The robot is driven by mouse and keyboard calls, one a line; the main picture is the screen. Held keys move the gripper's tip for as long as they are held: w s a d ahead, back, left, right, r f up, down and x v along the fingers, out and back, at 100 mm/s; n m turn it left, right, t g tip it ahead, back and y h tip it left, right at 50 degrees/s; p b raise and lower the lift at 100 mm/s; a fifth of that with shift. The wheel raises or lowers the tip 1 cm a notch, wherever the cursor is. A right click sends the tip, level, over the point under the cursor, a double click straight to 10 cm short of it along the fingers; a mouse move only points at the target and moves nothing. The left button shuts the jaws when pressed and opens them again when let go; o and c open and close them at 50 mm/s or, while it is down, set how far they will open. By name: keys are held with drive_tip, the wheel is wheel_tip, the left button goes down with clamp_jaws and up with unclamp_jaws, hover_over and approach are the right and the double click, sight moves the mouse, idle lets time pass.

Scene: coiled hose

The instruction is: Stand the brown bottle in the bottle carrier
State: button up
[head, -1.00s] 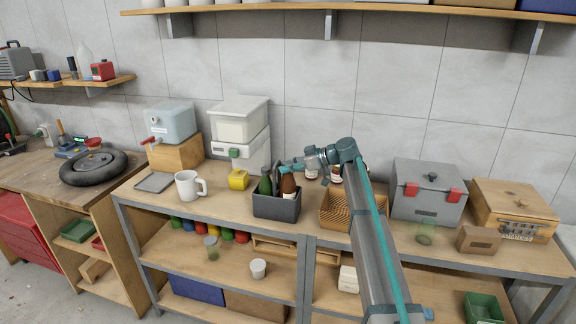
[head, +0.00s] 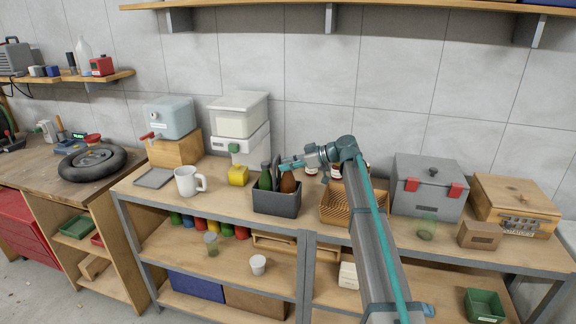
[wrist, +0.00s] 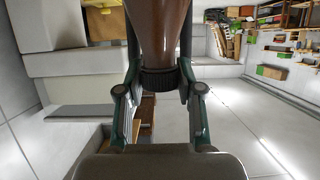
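The dark grey bottle carrier (head: 277,204) stands on the workbench with a green bottle (head: 265,180) in its left part. The brown bottle (head: 288,184) is upright or nearly so at the carrier's right part, its lower end hidden behind the front wall. I cannot tell whether it touches the carrier's floor. My gripper (head: 282,164) reaches in from the right at the bottle's top. In the wrist view the brown bottle (wrist: 160,35) lies between my gripper's fingers (wrist: 160,60), which are closed on it near its dark cap.
A wicker basket (head: 341,207) is close on the right. Small bottles (head: 312,167) stand behind, near my arm. A grey box with red latches (head: 428,190) is farther right.

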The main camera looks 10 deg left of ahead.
drive_tip(key=o, duration=0.3)
drive_tip(key=shift+r+p, duration=0.8)
drive_tip(key=shift+p, duration=0.15)
drive_tip(key=shift+f+b+v, duration=0.2)
drive_tip(key=shift+b+v, duration=1.55)
drive_tip(key=shift+v, duration=4.2)
drive_tip(key=shift+s+d, duration=0.1)
